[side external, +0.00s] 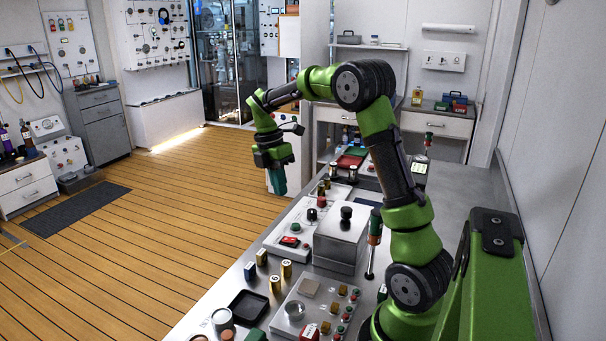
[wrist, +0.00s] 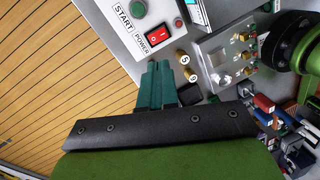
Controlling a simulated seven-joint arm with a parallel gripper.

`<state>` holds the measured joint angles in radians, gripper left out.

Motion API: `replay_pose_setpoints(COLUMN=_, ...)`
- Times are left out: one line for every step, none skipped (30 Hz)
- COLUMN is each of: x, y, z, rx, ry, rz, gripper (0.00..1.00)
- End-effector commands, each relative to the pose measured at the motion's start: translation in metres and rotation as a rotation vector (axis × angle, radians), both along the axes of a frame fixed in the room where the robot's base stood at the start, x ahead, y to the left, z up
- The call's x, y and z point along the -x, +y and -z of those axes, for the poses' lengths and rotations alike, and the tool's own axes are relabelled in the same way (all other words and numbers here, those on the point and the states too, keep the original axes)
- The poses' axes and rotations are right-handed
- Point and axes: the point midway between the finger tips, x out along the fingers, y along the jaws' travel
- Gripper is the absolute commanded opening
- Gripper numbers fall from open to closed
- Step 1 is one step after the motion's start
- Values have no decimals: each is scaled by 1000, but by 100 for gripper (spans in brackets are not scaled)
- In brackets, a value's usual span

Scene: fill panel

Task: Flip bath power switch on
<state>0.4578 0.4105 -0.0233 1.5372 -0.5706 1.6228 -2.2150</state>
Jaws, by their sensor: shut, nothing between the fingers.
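The power switch (wrist: 157,37) is a red rocker on a white panel, with "POWER" printed beside it. A green START button (wrist: 138,9) sits near it. The switch also shows in the side view (side external: 290,241), in front of a lidded metal box (side external: 338,244) with a black knob. I cannot tell which side of the rocker is pressed. My gripper (side external: 279,186) is shut and empty, its teal fingers pointing down above the bench's far left edge. In the wrist view its fingertips (wrist: 158,66) appear just below the switch, but they are apart from the panel in the side view.
A control panel (side external: 316,304) with several knobs is nearer the camera. Open floor lies left.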

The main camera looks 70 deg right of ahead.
Motion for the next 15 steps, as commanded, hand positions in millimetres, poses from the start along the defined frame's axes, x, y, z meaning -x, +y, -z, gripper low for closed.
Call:
replay_pose_setpoints(x=-1, y=-1, z=-5, rx=-10, ry=3, rz=-73, gripper=0)
replay_pose_setpoints(x=-1, y=-1, z=-8, rx=-18, ry=5, rz=-115, gripper=0)
replay_pose_setpoints(x=0, y=-1, z=-9, rx=-28, ry=11, rz=-164, gripper=0)
replay_pose_setpoints(x=1, y=-1, z=-9, rx=-37, ry=17, rz=-193, gripper=0)
replay_pose_setpoints(x=2, y=0, z=-9, rx=-46, ry=20, rz=-219, gripper=0)
replay_pose_setpoints(x=3, y=1, z=-9, rx=-54, ry=23, rz=-247, gripper=0)
replay_pose_setpoints(x=3, y=1, z=-9, rx=-60, ry=23, rz=-262, gripper=0)
replay_pose_setpoints(x=3, y=1, z=-9, rx=-63, ry=24, rz=-275, gripper=0)
replay_pose_setpoints(x=4, y=2, z=-7, rx=-66, ry=25, rz=-284, gripper=0)
replay_pose_setpoints(x=4, y=2, z=-5, rx=-67, ry=25, rz=-289, gripper=0)
replay_pose_setpoints(x=5, y=2, z=-3, rx=-68, ry=26, rz=-291, gripper=0)
replay_pose_setpoints(x=6, y=2, z=1, rx=-68, ry=26, rz=-292, gripper=0)
replay_pose_setpoints(x=6, y=2, z=5, rx=-69, ry=25, rz=-291, gripper=0)
replay_pose_setpoints(x=8, y=2, z=10, rx=-69, ry=26, rz=-291, gripper=0)
replay_pose_setpoints(x=9, y=2, z=16, rx=-69, ry=26, rz=-290, gripper=0)
